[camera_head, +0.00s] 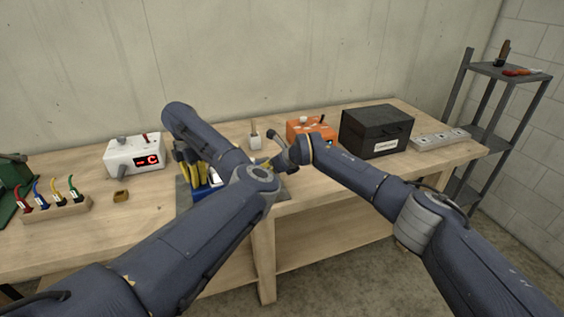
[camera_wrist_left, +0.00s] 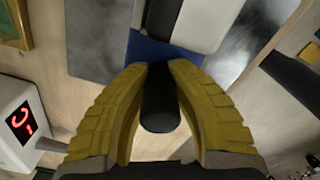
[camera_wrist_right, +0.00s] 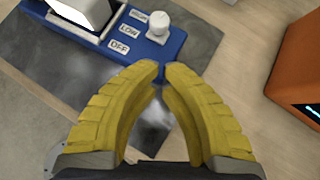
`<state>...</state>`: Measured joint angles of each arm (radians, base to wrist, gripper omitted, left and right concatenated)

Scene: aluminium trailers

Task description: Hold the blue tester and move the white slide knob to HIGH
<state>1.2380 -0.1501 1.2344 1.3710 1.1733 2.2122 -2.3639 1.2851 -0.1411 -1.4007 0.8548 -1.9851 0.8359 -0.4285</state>
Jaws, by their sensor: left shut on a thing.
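The blue tester (camera_head: 213,184) lies on a grey mat on the bench, partly hidden by my left arm in the head view. My left gripper (camera_head: 190,168) is shut on its black handle (camera_wrist_left: 160,105), which stands between the yellow fingers in the left wrist view. The white slide knob (camera_wrist_right: 157,23) stands beside the labels, near the third. My right gripper (camera_wrist_right: 161,70) is shut and empty, its fingertips over the tester's near edge, apart from the knob.
A white box with a red display (camera_head: 135,156) and a rack of coloured leads (camera_head: 52,207) stand at left. An orange box (camera_head: 310,129), a black case (camera_head: 376,131) and a grey power strip (camera_head: 440,138) stand at right.

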